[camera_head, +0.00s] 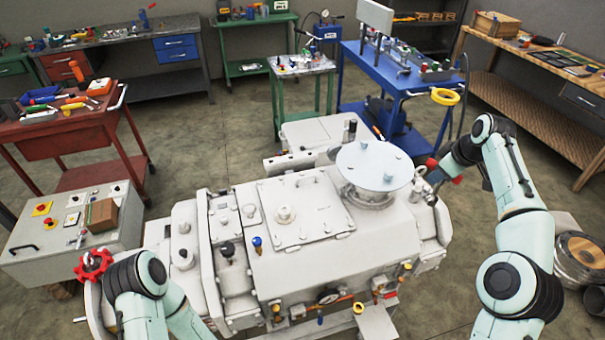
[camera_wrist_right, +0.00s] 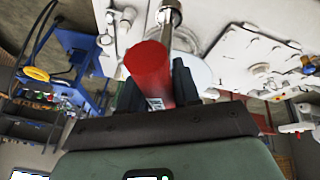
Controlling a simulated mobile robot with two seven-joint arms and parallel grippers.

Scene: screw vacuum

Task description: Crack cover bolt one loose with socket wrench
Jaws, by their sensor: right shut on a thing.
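The socket wrench shows its red handle (camera_wrist_right: 150,66) and metal shaft (camera_wrist_right: 169,14) in the right wrist view. My right gripper (camera_wrist_right: 157,88) is shut around the red handle, with a dark finger on each side. In the head view my right gripper (camera_head: 445,168) is at the right end of the white vacuum pump (camera_head: 330,240), beside the pale round disc (camera_head: 375,163). The socket end and the bolt under it cannot be made out. A flat rectangular cover plate (camera_head: 310,200) lies on top of the pump. My left gripper is out of sight; only its arm shows at lower left.
A grey control box (camera_head: 70,235) and red tool cart (camera_head: 70,130) stand left. A blue cart (camera_head: 405,85) carrying a yellow tape roll (camera_head: 445,97) stands behind my right arm. A wooden bench (camera_head: 540,70) is at back right. Floor between the benches is open.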

